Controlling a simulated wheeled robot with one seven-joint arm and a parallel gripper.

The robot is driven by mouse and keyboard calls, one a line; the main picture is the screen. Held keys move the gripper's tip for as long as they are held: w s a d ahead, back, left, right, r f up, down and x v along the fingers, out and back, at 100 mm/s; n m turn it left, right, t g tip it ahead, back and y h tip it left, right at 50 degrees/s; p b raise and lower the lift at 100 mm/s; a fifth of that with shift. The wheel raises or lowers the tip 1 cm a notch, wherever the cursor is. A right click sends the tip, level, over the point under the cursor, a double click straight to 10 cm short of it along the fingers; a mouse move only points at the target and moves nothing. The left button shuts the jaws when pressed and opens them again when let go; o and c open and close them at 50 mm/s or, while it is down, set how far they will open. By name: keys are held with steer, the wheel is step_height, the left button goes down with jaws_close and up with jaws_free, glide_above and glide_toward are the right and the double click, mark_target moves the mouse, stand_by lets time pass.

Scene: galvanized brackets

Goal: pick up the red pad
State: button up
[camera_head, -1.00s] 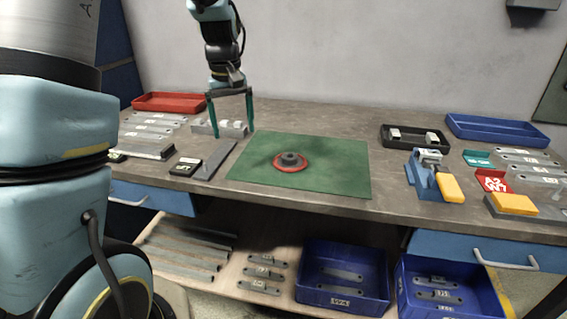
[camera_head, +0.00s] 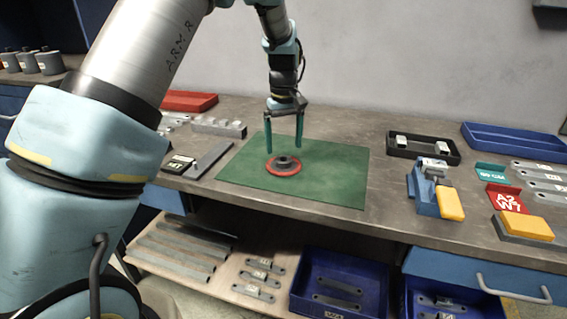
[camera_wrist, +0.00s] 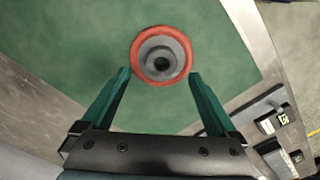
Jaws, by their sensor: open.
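The red pad (camera_head: 271,168) is a flat round disc on the green mat (camera_head: 330,180). A grey round part with a dark centre hole (camera_head: 285,161) sits on top of it, so only a red rim shows. In the wrist view the red pad (camera_wrist: 161,83) lies ahead of the fingertips, near the top middle, with the grey part (camera_wrist: 150,58) on it. My gripper (camera_head: 284,145) is open and empty, pointing down above the mat at the pad. In the wrist view the two green fingers (camera_wrist: 160,75) are spread to either side, apart from the pad.
A blue vise-like fixture with a yellow block (camera_head: 450,203) stands to the right. A black tray (camera_head: 395,150) and a blue tray (camera_head: 500,150) lie behind it. Grey brackets (camera_head: 205,160) lie left of the mat. The mat around the pad is clear.

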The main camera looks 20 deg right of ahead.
mark_target(283, 159)
steer(key=shift+s+a+f+p, duration=0.15)
steer(key=shift+f+p, duration=0.45)
steer(key=shift+f, duration=1.65)
jaws_close()
